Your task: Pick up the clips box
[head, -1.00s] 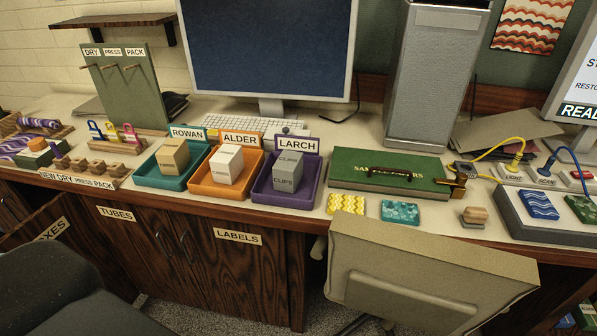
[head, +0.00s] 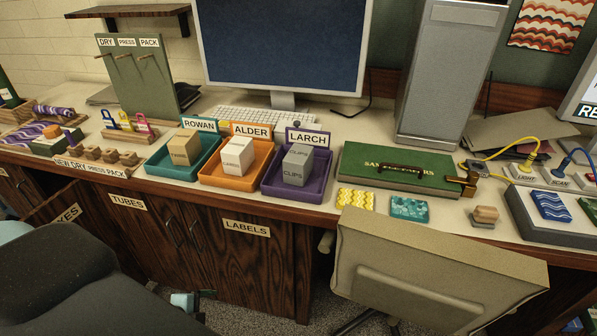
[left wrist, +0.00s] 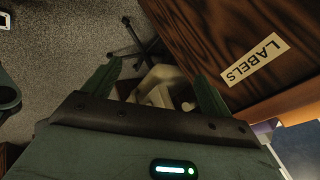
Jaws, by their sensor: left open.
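The clips box is the grey box (head: 298,165) marked CLIPS. It stands in the purple LARCH tray (head: 328,187) in the head view. My right gripper is in no view.
The orange ALDER tray (head: 262,178) holds a white box (head: 238,155). The teal ROWAN tray (head: 163,170) holds a tan box (head: 185,147). A green case (head: 425,180) lies right of the purple tray.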

